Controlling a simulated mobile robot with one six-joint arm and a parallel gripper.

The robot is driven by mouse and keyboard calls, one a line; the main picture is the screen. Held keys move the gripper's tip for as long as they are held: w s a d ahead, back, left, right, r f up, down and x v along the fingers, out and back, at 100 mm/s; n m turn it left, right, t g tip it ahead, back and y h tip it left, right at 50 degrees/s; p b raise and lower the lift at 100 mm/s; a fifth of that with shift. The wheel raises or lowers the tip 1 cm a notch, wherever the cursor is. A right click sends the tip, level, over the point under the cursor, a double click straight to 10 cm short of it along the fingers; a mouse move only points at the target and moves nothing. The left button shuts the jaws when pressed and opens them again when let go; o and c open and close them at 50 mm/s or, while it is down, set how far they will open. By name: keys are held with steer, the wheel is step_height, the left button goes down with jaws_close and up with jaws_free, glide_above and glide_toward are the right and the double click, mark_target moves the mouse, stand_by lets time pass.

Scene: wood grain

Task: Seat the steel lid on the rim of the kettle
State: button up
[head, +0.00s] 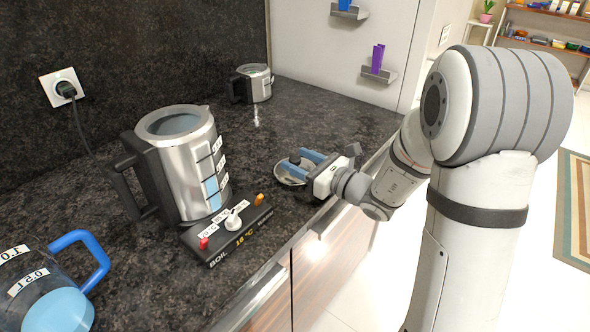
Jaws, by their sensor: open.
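The steel kettle (199,174) stands upright on its base at the left of the counter. Its round top is open, with the rim (147,131) bare and liquid showing inside. The steel lid (285,179) lies on the counter to the right of the kettle, with a small dark knob on top. My gripper (294,161) is low over the lid, its blue fingers open on either side of the knob. I cannot tell whether the fingers touch the knob. The gripper hides part of the lid.
The control panel (228,231) with knobs sits at the kettle's front. A clear jug (40,290) with a blue handle is at the front left. A smaller steel pot (259,84) stands at the back. Counter between kettle and lid is clear.

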steer(key=c, duration=1.1)
steer(key=shift+r, duration=0.1)
